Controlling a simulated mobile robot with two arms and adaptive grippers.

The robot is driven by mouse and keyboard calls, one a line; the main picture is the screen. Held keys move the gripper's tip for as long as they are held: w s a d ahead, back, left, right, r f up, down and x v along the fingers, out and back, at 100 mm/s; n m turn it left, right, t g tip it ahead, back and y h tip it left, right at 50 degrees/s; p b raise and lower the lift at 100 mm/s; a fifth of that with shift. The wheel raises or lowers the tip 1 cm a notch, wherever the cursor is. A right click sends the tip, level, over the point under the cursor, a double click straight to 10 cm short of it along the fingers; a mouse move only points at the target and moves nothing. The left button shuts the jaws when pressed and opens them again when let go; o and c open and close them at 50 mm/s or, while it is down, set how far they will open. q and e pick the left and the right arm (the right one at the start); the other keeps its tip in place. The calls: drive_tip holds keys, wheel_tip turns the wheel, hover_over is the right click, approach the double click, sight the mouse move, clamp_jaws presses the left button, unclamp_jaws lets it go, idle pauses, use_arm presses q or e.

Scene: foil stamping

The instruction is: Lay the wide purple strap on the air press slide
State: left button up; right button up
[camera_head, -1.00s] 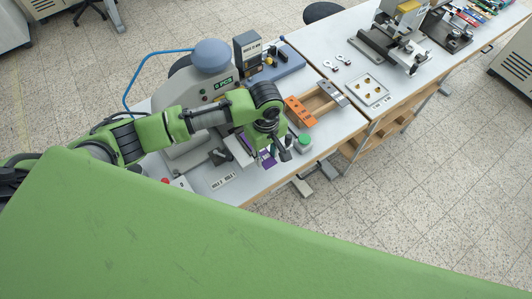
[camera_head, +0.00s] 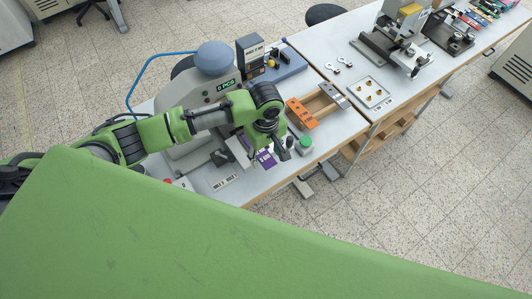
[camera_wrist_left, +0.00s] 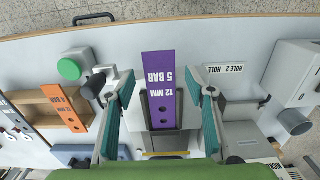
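The wide purple strap (camera_head: 265,158), printed "12 MM 5 BAR", shows clearly in the left wrist view (camera_wrist_left: 158,67). It has two dark holes and lies lengthwise on the grey air press slide (camera_wrist_left: 163,142), one end reaching beyond it over the table. My left gripper (camera_head: 268,146) is above the strap at the press. In the wrist view its teal-padded fingers (camera_wrist_left: 163,112) stand wide apart, one on each side of the strap, with a gap to both edges. The slide is mostly hidden by my arm in the head view. My right gripper is not in view.
The grey press (camera_head: 208,88) stands behind my arm. A green button (camera_head: 306,142) and a wooden rack (camera_head: 320,101) with an orange strap (camera_head: 300,113) are to the right. Further right stand a parts tray (camera_head: 368,91) and another machine.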

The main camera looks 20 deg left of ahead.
use_arm(q)
drive_tip(key=shift+r, duration=0.1)
wheel_tip(320, 180, up, 12)
idle(0.5)
idle(0.5)
